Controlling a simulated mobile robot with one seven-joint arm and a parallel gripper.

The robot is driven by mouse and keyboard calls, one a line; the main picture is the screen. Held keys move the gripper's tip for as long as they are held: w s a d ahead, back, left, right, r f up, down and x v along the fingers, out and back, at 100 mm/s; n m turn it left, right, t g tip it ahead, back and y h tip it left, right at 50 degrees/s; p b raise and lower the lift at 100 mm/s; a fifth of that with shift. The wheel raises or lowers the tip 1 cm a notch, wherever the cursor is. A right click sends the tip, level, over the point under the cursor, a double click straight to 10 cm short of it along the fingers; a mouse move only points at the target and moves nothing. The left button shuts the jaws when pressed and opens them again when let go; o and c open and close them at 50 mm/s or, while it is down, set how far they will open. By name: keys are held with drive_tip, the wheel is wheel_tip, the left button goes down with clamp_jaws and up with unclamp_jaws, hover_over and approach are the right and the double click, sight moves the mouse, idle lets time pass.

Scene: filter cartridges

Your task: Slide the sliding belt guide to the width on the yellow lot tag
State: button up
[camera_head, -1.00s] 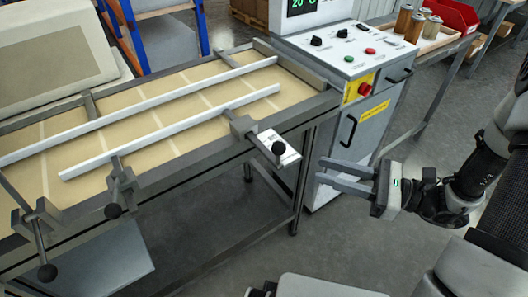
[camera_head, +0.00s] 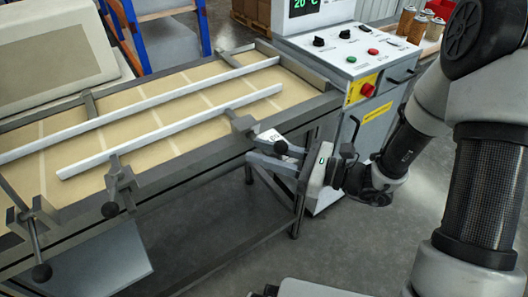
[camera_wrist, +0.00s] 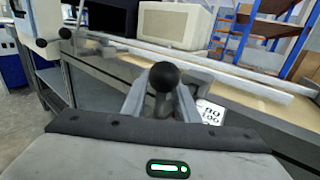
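The sliding belt guide is the nearer white rail (camera_head: 170,135) over the tan belt (camera_head: 140,108), held by dark clamps with black knobs. A farther white rail (camera_head: 140,107) runs roughly parallel to it. My gripper (camera_head: 252,148) is at the right clamp, its fingers apart around the black knob (camera_head: 280,147). In the wrist view the knob (camera_wrist: 163,75) shows between the fingers; contact cannot be told. A white scale card (camera_wrist: 209,112) with printed numbers, 90 and 100, lies beside it. A yellow label (camera_head: 377,111) is on the control cabinet; its print is unreadable and whether it is the lot tag cannot be told.
The control cabinet (camera_head: 350,60) with buttons stands right of the belt. The left clamp's knob (camera_head: 110,209) and another lever knob (camera_head: 41,272) stick out from the front frame. Open floor (camera_head: 240,260) lies in front.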

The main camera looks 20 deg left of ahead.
clamp_jaws()
drive_tip(key=shift+w+a, duration=0.85)
drive_tip(key=shift+a, duration=0.15)
unclamp_jaws()
drive_tip(key=shift+d, duration=0.15)
drive_tip(key=s+d+p, duration=0.2)
drive_tip(key=d, duration=1.5)
